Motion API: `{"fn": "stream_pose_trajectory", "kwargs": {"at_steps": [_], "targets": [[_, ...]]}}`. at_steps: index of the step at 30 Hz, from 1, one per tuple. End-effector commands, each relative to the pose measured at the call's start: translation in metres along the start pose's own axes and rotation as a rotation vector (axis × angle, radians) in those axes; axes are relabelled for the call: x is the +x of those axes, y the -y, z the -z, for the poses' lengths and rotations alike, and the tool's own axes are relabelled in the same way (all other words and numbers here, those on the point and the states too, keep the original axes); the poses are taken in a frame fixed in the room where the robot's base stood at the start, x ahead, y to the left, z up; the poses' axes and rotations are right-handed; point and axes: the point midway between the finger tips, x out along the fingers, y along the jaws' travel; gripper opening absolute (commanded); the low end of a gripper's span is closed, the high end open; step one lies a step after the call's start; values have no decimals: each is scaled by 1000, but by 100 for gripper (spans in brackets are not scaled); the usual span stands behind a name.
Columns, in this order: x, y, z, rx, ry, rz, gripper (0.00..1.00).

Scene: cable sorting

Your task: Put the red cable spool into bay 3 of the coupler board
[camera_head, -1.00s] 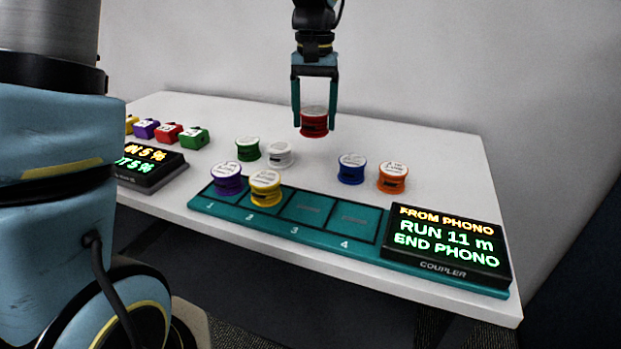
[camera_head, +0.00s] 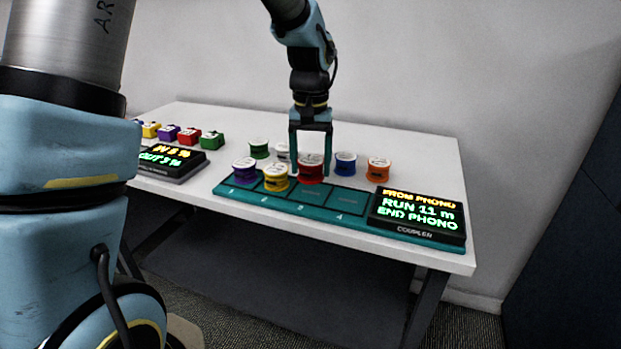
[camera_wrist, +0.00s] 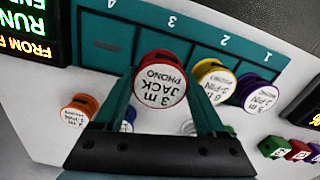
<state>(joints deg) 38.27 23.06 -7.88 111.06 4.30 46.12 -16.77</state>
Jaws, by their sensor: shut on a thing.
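The red cable spool (camera_head: 311,174) is held upright between the fingers of my gripper (camera_head: 310,166). Its white top reads "3 m JACK PHONO" in the wrist view (camera_wrist: 160,85). The teal coupler board (camera_head: 300,210) lies along the table's front edge. The spool is at bay 3 (camera_head: 309,192), covering that bay's rear part in the head view; whether it touches the board I cannot tell. A purple spool (camera_head: 244,171) stands in bay 1 and a yellow spool (camera_head: 276,178) in bay 2. Bay 4 (camera_head: 346,197) is empty.
Green (camera_head: 259,149), white (camera_head: 282,151), blue (camera_head: 345,164) and orange (camera_head: 378,170) spools stand behind the board. The coupler display (camera_head: 418,213) is at the board's right end. Another display (camera_head: 172,158) and several small coloured blocks (camera_head: 189,136) are at the left.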

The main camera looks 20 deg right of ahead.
Motion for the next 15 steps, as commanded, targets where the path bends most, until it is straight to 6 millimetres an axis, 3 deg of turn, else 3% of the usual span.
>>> {"fn": "stream_pose_trajectory", "kwargs": {"at_steps": [8, 15], "targets": [[34, 0, -1, 0, 3, 0, 10], [38, 0, 0, 0, 0, 0, 10]]}}
